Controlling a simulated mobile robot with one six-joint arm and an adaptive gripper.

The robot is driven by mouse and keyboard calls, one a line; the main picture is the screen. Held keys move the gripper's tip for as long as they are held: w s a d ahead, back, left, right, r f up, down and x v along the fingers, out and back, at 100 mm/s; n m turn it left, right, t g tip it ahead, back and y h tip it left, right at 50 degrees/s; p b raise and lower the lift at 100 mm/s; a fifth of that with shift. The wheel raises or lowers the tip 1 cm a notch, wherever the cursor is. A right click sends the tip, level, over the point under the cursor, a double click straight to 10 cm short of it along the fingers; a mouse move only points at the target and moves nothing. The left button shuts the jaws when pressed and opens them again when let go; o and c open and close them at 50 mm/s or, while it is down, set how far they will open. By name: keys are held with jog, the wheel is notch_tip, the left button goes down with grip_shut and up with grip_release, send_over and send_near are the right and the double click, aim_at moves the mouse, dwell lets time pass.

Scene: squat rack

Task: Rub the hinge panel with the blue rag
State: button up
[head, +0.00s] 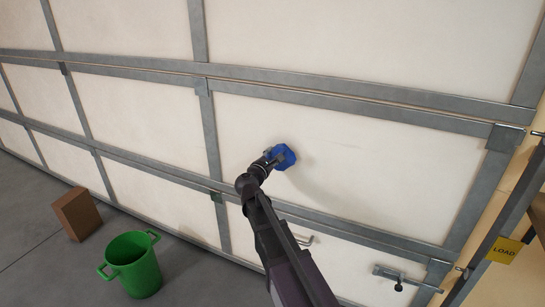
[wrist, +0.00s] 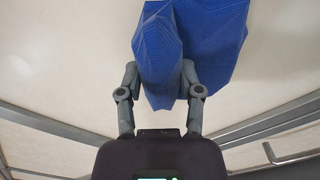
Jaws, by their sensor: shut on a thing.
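The blue rag (head: 287,156) is bunched in my gripper (head: 273,156) in the head view. My gripper is shut on the rag, with a finger on each side of it in the wrist view (wrist: 162,80). The blue rag (wrist: 215,40) spreads out beyond the fingers there. It is in front of a cream door panel (head: 360,150) framed by grey metal strips; I cannot tell whether it touches the panel. Small hinge plates sit on the strips, such as the hinge (head: 204,87). My arm hides part of the lower panel.
A green bucket (head: 135,268) with two handles and a brown box (head: 76,213) stand on the grey floor at left. A latch bolt (head: 400,277) and a handle (head: 304,240) are on the lower door. A post with a yellow LOAD sign (head: 504,250) is at right.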

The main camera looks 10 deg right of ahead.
aim_at(285, 155)
jog(key=shift+x, duration=1)
dwell(0.8)
jog(key=shift+s+d, duration=1.2)
jog(key=shift+d, duration=0.35)
jog(key=shift+w+d, duration=0.1)
jog(key=shift+w, duration=0.1)
jog(key=shift+w+a, duration=0.5)
jog(key=shift+a, duration=0.35)
jog(key=shift+w+a, duration=0.55)
jog(key=shift+a, duration=0.3)
jog(key=shift+s, duration=0.1)
